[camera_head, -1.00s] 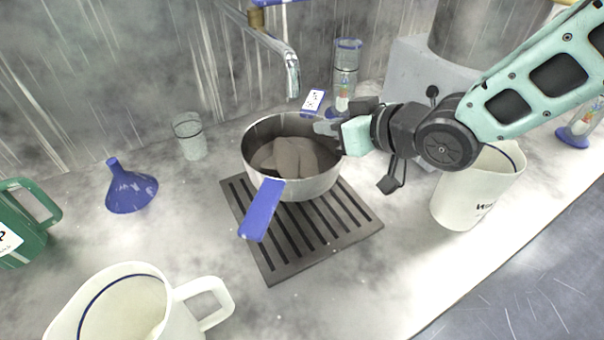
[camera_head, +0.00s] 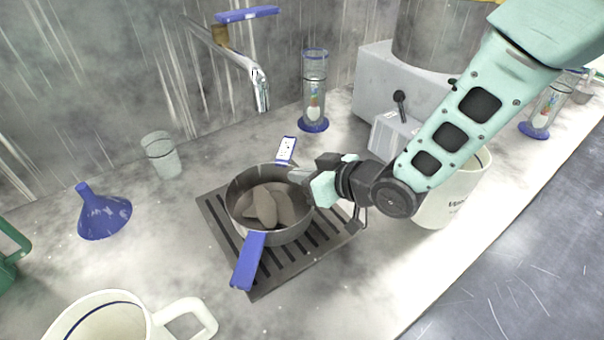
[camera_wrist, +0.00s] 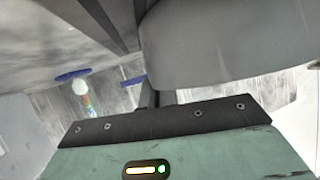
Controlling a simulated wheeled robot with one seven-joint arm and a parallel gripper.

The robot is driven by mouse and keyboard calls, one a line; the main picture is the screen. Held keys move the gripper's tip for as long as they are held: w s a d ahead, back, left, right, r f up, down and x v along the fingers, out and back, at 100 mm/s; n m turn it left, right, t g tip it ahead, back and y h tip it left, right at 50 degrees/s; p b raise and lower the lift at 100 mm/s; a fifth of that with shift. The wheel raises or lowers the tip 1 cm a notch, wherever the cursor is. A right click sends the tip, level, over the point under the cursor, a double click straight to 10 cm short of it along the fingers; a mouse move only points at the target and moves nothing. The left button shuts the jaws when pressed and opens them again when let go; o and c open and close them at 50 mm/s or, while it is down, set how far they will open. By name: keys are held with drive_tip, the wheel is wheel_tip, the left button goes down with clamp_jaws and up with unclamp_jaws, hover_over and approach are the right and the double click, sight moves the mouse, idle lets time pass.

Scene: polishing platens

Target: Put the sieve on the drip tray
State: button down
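The sieve (camera_head: 290,236) is a round metal pan with a blue handle (camera_head: 248,262) that points to the front left. It holds several brown-grey lumps. It is over the middle of the dark slotted drip tray (camera_head: 217,221); whether its base touches the tray is hard to tell. My gripper (camera_head: 303,178) is at the sieve's right rear rim and appears shut on it; the fingertips are partly hidden. In the wrist view the sieve's grey wall (camera_wrist: 225,45) fills the upper right, close to the fingers (camera_wrist: 158,98).
A tap (camera_head: 258,80) hangs behind the tray. A blue-footed glass cylinder (camera_head: 314,85) and a grey machine (camera_head: 375,80) stand at the back. A white jug (camera_head: 455,190) is at right, another (camera_head: 110,318) at front left. A blue funnel (camera_head: 103,215) and a glass (camera_head: 161,155) are left.

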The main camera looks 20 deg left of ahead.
drive_tip(key=c, duration=1.7)
unclamp_jaws()
drive_tip(key=shift+f, duration=0.15)
drive_tip(key=shift+r, duration=0.25)
drive_tip(key=v, duration=1.2)
drive_tip(key=shift+f+b, duration=0.1)
drive_tip(key=shift+b, duration=0.3)
drive_tip(key=shift+d, duration=0.1)
